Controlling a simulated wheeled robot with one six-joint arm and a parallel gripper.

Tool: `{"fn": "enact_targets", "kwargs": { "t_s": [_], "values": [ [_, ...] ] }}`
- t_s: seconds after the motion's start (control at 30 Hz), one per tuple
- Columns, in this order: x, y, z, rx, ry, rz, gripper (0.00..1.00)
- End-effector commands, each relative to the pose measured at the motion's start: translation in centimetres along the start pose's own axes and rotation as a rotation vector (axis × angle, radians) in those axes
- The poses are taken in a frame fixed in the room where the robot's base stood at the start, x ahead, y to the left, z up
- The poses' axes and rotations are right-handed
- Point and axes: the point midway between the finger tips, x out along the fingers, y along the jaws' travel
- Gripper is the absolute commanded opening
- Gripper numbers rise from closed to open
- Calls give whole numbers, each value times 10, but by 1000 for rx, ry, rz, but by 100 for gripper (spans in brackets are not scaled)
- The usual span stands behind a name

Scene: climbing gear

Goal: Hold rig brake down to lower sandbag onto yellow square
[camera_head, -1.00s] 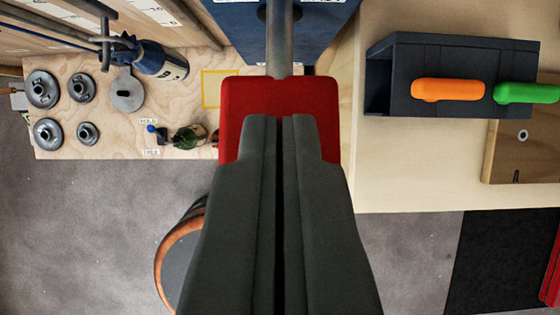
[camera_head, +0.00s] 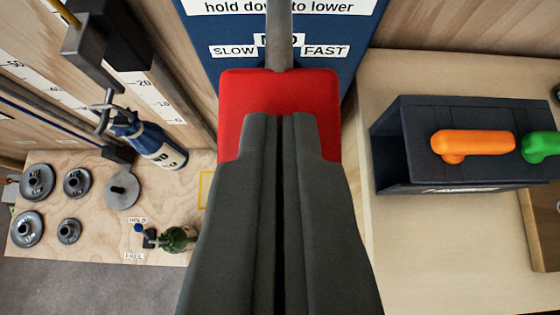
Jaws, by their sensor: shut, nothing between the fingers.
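The rig brake is a grey lever with a red block handle (camera_head: 278,95), in front of a blue panel marked "hold down to lower", "SLOW" and "FAST". My gripper (camera_head: 279,116) is shut with nothing between its fingers. Its fingertips overlap the lower part of the red handle in the picture; I cannot tell how firmly they touch. The blue sandbag (camera_head: 150,143) hangs from a hook at the left, tilted in view, above or beside the wooden board.
Several grey weight discs (camera_head: 38,181) and a hooked plate (camera_head: 123,188) are on the wooden board (camera_head: 100,240). A green bottle-like item (camera_head: 178,238) stands near small labels.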

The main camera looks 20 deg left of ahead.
Motion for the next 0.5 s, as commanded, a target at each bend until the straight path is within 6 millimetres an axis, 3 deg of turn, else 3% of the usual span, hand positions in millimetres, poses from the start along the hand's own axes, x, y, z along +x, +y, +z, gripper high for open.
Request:
{"fn": "enact_targets", "kwargs": {
  "t_s": [0.5],
  "values": [
    [10, 0, 14, 0, -12, -4, 0]
  ]
}}
